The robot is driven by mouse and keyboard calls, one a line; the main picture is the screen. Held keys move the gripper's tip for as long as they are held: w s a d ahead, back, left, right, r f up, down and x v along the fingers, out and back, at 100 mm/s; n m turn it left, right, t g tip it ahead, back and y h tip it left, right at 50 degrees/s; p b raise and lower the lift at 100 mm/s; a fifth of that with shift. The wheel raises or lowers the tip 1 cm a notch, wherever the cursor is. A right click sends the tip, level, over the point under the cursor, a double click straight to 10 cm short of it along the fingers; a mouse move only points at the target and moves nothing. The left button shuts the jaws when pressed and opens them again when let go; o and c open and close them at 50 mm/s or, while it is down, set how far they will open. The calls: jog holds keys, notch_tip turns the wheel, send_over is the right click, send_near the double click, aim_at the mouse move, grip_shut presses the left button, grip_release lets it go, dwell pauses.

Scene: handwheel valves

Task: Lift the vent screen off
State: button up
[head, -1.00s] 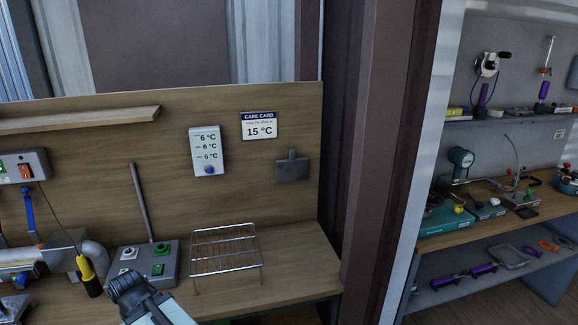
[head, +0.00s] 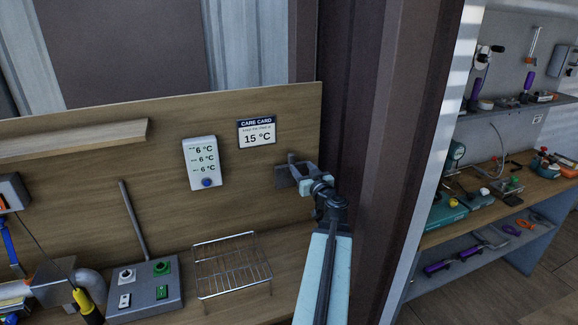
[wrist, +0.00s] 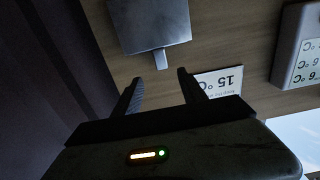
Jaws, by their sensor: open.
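The vent screen appears to be the small grey metal plate (head: 284,178) with a narrow tab, on the wooden back panel below the care card. In the head view my arm reaches up to it, and my gripper (head: 302,172) partly covers its right side. In the wrist view, which is upside down, the plate (wrist: 155,24) fills the top centre and its tab (wrist: 161,60) points toward my gripper (wrist: 157,82). The two fingers are apart and empty. The tab lies just beyond the fingertips, roughly in line with the gap. I cannot tell whether they touch.
The care card (head: 257,132) and a white temperature display (head: 201,163) hang left of the plate. A wire rack (head: 233,267) and a grey switch box (head: 145,288) stand on the bench below. A dark post (head: 390,130) stands close to my arm's right.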

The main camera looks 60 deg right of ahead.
aim_at(292, 159)
jog(key=x, duration=0.8)
jog(key=shift+a+f+b, duration=0.15)
jog(key=shift+f+b, duration=0.2)
grip_shut()
jog(key=shift+a, duration=0.1)
dwell(0.9)
